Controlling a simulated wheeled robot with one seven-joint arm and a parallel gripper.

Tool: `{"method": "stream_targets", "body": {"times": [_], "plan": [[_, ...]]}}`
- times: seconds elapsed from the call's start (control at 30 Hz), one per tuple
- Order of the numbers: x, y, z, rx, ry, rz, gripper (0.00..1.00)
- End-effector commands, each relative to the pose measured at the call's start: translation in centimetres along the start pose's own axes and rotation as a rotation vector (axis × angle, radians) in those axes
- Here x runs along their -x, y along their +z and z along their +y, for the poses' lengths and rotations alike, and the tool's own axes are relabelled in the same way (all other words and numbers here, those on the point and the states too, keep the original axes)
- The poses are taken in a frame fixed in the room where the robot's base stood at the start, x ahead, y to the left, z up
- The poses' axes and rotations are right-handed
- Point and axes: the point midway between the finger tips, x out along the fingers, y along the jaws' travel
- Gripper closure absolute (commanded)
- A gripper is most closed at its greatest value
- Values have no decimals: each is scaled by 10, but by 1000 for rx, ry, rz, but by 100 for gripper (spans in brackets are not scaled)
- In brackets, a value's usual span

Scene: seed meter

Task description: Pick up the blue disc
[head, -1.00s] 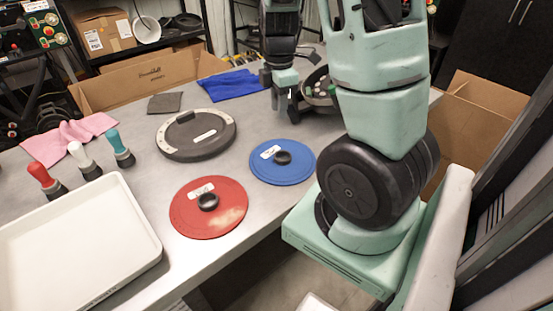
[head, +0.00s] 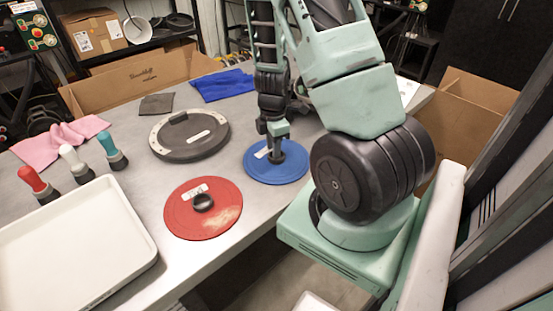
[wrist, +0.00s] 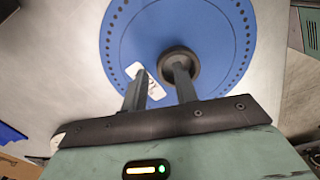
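The blue disc (head: 292,172) lies flat on the grey table, with a white label and a dark round knob. My gripper (head: 275,154) is above the knob and hides part of it in the head view. In the wrist view the blue disc (wrist: 215,30) shows its ring of small holes and its knob (wrist: 178,56). My gripper (wrist: 160,84) is open there, its two fingers apart. The right finger overlaps the knob; the left finger is to its left, over the white label. I cannot tell whether either finger touches the knob.
A red disc (head: 225,218) lies just left of and nearer than the blue one. A dark grey round lid (head: 189,145) lies behind. A white tray (head: 128,225), several coloured-handled tools and a blue cloth (head: 222,84) are also on the table.

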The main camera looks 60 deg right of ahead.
Motion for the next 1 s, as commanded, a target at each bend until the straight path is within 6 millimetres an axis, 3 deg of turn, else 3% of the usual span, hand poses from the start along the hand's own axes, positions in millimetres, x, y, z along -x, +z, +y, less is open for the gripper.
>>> {"method": "stream_targets", "body": {"times": [0.27, 0.37, 0.4, 0.77, 1.0], "plan": [[-4, 0, 0, 1, 1, 0, 71], [-4, 0, 0, 1, 1, 0, 96], [-4, 0, 0, 0, 1, 0, 100], [-1, 0, 1, 1, 2, 0, 100], [36, -1, 2, 5, 7, 0, 100]]}}
